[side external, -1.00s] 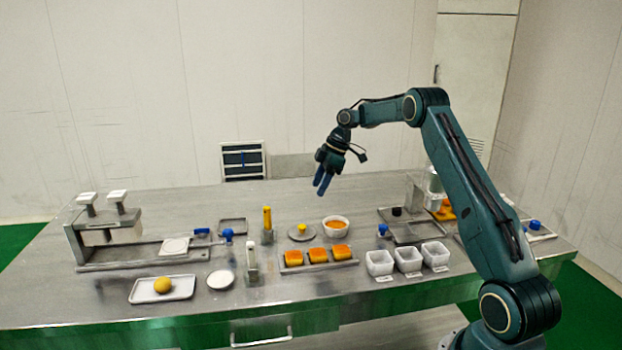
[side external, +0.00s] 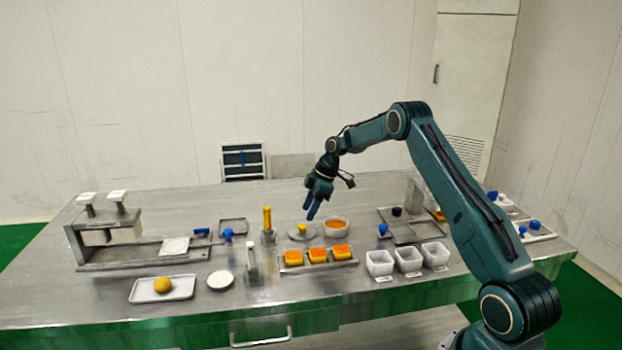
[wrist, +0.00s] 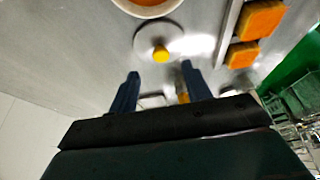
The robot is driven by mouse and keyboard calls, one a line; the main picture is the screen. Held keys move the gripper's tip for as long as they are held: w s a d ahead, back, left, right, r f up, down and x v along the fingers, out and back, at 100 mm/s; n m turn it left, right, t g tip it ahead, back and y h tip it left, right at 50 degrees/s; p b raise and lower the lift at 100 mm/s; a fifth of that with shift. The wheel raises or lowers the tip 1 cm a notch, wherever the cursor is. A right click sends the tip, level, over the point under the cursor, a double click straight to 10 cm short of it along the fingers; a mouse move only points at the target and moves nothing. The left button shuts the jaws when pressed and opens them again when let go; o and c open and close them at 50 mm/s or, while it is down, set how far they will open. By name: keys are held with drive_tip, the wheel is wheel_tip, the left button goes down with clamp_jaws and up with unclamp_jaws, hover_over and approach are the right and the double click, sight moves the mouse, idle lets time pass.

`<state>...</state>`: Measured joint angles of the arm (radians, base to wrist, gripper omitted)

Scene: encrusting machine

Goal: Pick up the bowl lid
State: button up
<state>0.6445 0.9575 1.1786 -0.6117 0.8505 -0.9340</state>
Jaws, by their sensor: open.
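The bowl lid (side external: 296,233) is a flat grey disc with a yellow knob. It lies on the steel table just left of the white bowl (side external: 337,223) with orange filling. In the wrist view the lid (wrist: 147,39) lies beyond the fingertips, its yellow knob toward them, with the bowl (wrist: 148,6) cut off at the top edge. My gripper (side external: 310,214) is open and empty, pointing down above the table, close to the lid and above it. In the wrist view the two blue fingers of my gripper (wrist: 160,75) stand apart with nothing between them touching.
A tray with orange blocks (side external: 318,257) lies in front of the lid. An upright yellow-handled tool (side external: 267,222) stands to its left. White containers (side external: 408,260) stand at the right front. The table behind the lid is clear.

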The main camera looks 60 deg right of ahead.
sight(302, 225)
drive_tip(key=shift+f, duration=0.2)
drive_tip(key=shift+x, duration=2.55)
drive_tip(key=shift+a, duration=0.1)
drive_tip(key=c, duration=1.1)
drive_tip(key=shift+o, duration=0.2)
drive_tip(key=shift+r, duration=0.15)
